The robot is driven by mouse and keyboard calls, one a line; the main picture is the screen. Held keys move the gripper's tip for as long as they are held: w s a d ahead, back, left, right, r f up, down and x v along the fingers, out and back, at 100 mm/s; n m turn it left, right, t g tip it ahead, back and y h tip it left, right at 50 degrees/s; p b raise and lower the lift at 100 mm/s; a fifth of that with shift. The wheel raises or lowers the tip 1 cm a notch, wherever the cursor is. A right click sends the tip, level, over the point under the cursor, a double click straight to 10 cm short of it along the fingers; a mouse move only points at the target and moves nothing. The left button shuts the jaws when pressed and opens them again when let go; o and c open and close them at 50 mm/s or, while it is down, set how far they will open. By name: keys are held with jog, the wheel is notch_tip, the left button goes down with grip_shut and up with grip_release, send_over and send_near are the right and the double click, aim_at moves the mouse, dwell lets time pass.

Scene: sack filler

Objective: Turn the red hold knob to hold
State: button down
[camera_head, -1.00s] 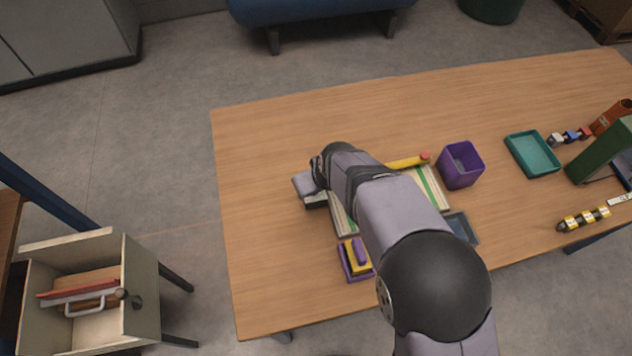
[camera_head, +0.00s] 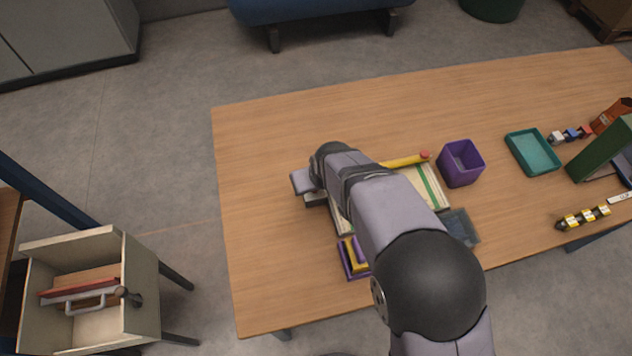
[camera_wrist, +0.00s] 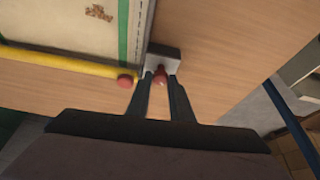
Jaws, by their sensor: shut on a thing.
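The red hold knob (camera_wrist: 160,78) shows in the wrist view, on a small grey-white block with a dark side (camera_wrist: 162,56) beside the cream and green board. My gripper (camera_wrist: 160,80) has its two dark fingers closed around the knob, one on each side. The knob's marks are too small to read, so its exact setting cannot be told. In the head view my arm covers the knob, and only part of the block may show beneath the wrist. The board (camera_head: 425,185) lies flat on the table, partly hidden under my arm.
A yellow bar with a red end (camera_head: 405,161) lies along the board. A purple bin (camera_head: 461,163) and a teal tray (camera_head: 533,153) stand to its right. A purple and yellow item (camera_head: 352,262) is near the front. The table's left part (camera_head: 255,200) is clear.

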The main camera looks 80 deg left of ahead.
jog(key=shift+s+f+m+t+b, duration=0.15)
jog(key=shift+m+t+b, duration=0.35)
jog(key=shift+m, duration=0.5)
jog(key=m+b, duration=0.1)
jog(key=b, duration=0.1)
jog(key=m+t+b, duration=0.1)
jog(key=m+b, duration=0.1)
jog(key=shift+s+a+f, duration=0.1)
jog(key=shift+s+f, duration=0.05)
jog(key=shift+f, duration=0.05)
jog(key=m+t+h+b, duration=0.1)
jog(key=m+b, duration=0.2)
jog(key=m, duration=0.1)
jog(key=shift+s+r, duration=0.1)
jog(key=shift+r, duration=0.05)
jog(key=shift+a+r+m+t+h+b, duration=0.1)
jog(key=shift+m+t+h+b, duration=0.25)
jog(key=shift+m, duration=0.55)
jog(key=m, duration=0.1)
jog(key=m+h+p, duration=0.1)
jog(key=shift+s+a+r+m+t, duration=0.1)
jog(key=shift+r+m+t, duration=0.1)
jog(key=shift+m+t, duration=0.2)
jog(key=shift+a+f+m+h+p, duration=0.1)
jog(key=shift+m+h+p, duration=0.45)
jog(key=shift+m+p, duration=1.1)
jog(key=c, duration=1.6)
grip_release()
jog(key=shift+o, duration=0.2)
